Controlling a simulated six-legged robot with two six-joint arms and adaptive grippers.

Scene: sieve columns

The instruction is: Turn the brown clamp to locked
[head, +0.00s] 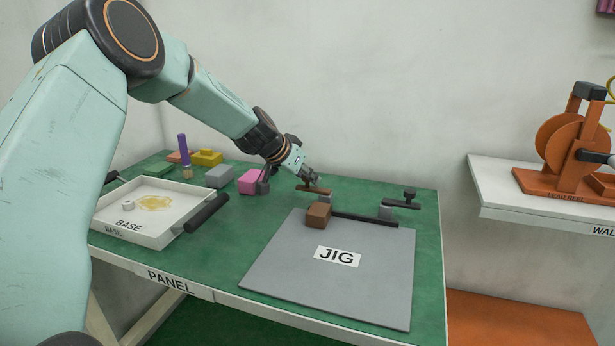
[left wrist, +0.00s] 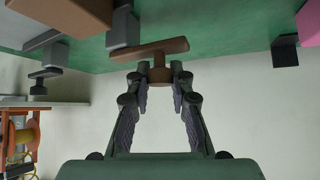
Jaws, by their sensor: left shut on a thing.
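The brown clamp (head: 317,191) stands at the back edge of the grey jig plate (head: 270,279). In the left wrist view its brown arm (left wrist: 146,49) is a flat bar on a grey post (left wrist: 124,28), with a round brown knob (left wrist: 160,73) on it. My left gripper (head: 312,180) is at this knob. In the left wrist view the fingertips (left wrist: 159,77) are closed on the knob from both sides. A brown block (head: 318,215) sits on the jig near the clamp; I cannot tell whether the bar lies over it.
A black rail (head: 365,219) runs along the jig's back, with a dark clamp (head: 402,203) to the right. Pink (head: 251,181), grey (head: 219,177) and yellow (head: 207,157) blocks stand behind left. A white tray (head: 165,238) is at left. The jig's front is clear.

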